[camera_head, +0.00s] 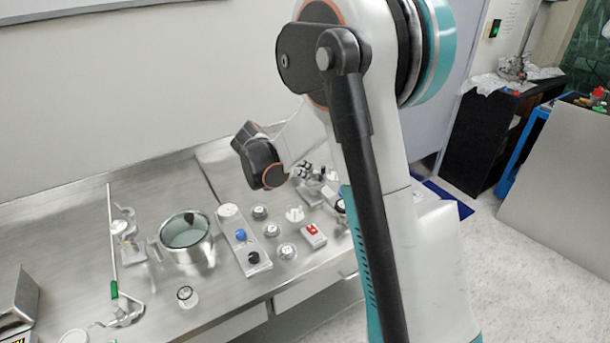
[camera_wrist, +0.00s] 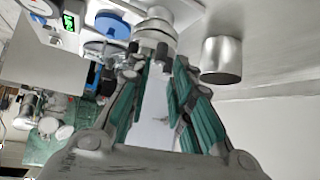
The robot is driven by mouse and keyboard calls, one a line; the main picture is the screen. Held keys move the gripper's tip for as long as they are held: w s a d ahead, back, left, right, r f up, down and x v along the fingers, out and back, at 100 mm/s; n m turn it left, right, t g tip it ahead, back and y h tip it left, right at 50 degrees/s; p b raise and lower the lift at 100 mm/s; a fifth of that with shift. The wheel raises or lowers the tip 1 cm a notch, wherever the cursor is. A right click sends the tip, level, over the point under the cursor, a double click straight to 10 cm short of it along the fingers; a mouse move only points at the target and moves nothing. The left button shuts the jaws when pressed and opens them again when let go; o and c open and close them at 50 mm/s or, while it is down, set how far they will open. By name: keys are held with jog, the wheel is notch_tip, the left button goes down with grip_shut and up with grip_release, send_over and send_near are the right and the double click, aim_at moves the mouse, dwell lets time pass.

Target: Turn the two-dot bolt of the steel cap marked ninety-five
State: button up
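In the wrist view my gripper (camera_wrist: 160,68) points at a pale steel round part (camera_wrist: 155,28) just beyond its fingertips. Its two teal-padded fingers stand apart with a clear gap between them. I cannot tell whether the fingertips touch the steel part. No number and no dots can be read in either view, so I cannot tell which cap is marked ninety-five or where the two-dot bolt is. In the head view several small grey caps, among them one cap (camera_head: 287,251), stand on the bench. My arm hides part of the bench's right side, and the fingers cannot be made out there.
A steel bench (camera_head: 85,225) carries a steel pot (camera_head: 187,258), a panel with a blue knob (camera_head: 240,235) and a black knob, and a red-and-white box (camera_head: 313,235). In the wrist view a steel cylinder (camera_wrist: 221,62), a blue disc (camera_wrist: 113,25) and a green display (camera_wrist: 69,22) are close by.

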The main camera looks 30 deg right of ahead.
aim_at(308, 172)
jog(key=shift+b+x, duration=0.35)
jog(key=shift+x, duration=1.3)
grip_shut()
jog(key=shift+w+m, duration=0.1)
jog(key=shift+m, duration=0.2)
jog(key=shift+w+m+g+p, duration=0.1)
jog(key=shift+m+g+p, duration=0.15)
jog(key=shift+m+g, duration=1.05)
jog(key=shift+w+m+g+p, duration=0.2)
jog(key=shift+m+g, duration=0.8)
jog(key=shift+m, duration=0.5)
jog(key=shift+a, duration=0.1)
